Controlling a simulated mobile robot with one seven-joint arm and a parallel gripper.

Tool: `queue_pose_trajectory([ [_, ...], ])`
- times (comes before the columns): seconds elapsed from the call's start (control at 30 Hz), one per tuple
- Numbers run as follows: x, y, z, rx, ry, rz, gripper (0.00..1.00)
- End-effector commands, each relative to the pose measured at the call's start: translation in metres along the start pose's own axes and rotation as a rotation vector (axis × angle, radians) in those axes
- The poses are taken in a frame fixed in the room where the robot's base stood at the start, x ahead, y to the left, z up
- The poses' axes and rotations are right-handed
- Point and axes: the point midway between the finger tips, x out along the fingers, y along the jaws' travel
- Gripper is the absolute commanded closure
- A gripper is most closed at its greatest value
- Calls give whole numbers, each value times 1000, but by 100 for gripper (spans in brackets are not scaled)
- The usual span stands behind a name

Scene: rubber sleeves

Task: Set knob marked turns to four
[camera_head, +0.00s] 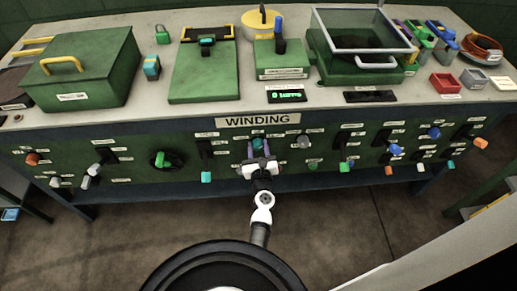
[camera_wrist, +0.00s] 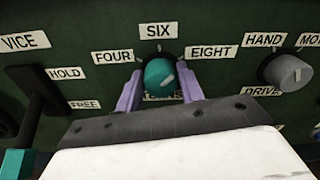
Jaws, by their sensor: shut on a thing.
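The teal knob (camera_wrist: 159,72) sits on the green panel, with the labels FOUR (camera_wrist: 113,56), SIX (camera_wrist: 158,31) and EIGHT (camera_wrist: 211,52) around its upper side. The label below it is mostly hidden but appears to end in "TURNS". A pale line on the knob's face slants up to the right; I cannot tell for certain which label it marks. My gripper (camera_wrist: 161,88) is shut on the knob, one purple finger on each side. In the head view my gripper (camera_head: 262,158) is at the panel's middle, below the WINDING sign (camera_head: 258,120), and largely covers the knob.
A grey knob (camera_wrist: 288,72) marked HAND and DRIVE is close on the right. A dark lever switch (camera_wrist: 38,90) marked HOLD and FREE is on the left. Several other knobs and switches line the panel. A green display (camera_head: 286,96) stands on the bench above.

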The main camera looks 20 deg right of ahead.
Motion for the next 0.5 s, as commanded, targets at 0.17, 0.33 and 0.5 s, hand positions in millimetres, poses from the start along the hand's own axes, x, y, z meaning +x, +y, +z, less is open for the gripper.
queue_pose_trajectory([
  [0.17, 0, 2, -2, -160, -3, 2, 85],
  [0.33, 1, 2, -2, -322, -3, 1, 85],
  [0.5, 1, 3, -1, -484, -4, 0, 85],
])
